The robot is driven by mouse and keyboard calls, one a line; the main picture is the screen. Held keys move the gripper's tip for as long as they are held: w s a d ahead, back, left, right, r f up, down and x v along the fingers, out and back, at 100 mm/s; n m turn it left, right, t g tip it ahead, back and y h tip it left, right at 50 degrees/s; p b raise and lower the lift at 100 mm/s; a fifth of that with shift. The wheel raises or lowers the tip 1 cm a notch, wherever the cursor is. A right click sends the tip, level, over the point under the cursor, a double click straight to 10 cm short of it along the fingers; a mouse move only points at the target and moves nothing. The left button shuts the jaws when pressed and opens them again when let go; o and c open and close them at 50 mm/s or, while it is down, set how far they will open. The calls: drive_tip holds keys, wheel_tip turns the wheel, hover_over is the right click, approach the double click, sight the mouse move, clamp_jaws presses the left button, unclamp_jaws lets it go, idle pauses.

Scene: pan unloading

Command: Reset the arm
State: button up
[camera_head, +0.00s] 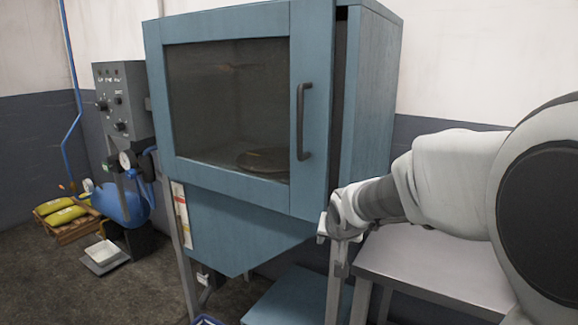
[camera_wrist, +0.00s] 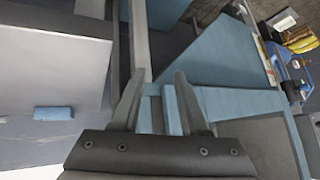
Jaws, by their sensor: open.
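My arm reaches in from the right in the head view, with my gripper (camera_head: 340,226) low in front of the lower right corner of the blue cabinet (camera_head: 318,130). In the wrist view my gripper (camera_wrist: 155,95) shows two dark fingers standing apart. I see nothing held between them; parts of the blue frame show beyond the gap. The cabinet door looks slightly ajar along its handle side. A round pan-like thing (camera_head: 264,159) lies inside, seen through the dark window.
A grey table (camera_head: 440,262) stands right of the cabinet, under my arm. The door handle (camera_head: 303,122) juts out above my gripper. A control box (camera_head: 124,98), a blue tank (camera_head: 122,203) and yellow bags (camera_head: 66,216) are at the left. Open floor lies at the front left.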

drive_tip(key=s+d+r+n+g, duration=0.1)
drive_tip(key=s+d+r, duration=0.1)
drive_tip(key=s, duration=1.3)
drive_tip(key=s+d+r+n+g, duration=0.2)
drive_tip(key=s+d, duration=0.1)
drive_tip(key=s, duration=1.1)
wheel_tip(320, 180, down, 11)
drive_tip(key=b, duration=1)
wheel_tip(320, 180, up, 29)
drive_tip(key=p, duration=2.8)
drive_tip(key=shift+s+a+f, duration=0.15)
drive_tip(key=shift+a, duration=0.15)
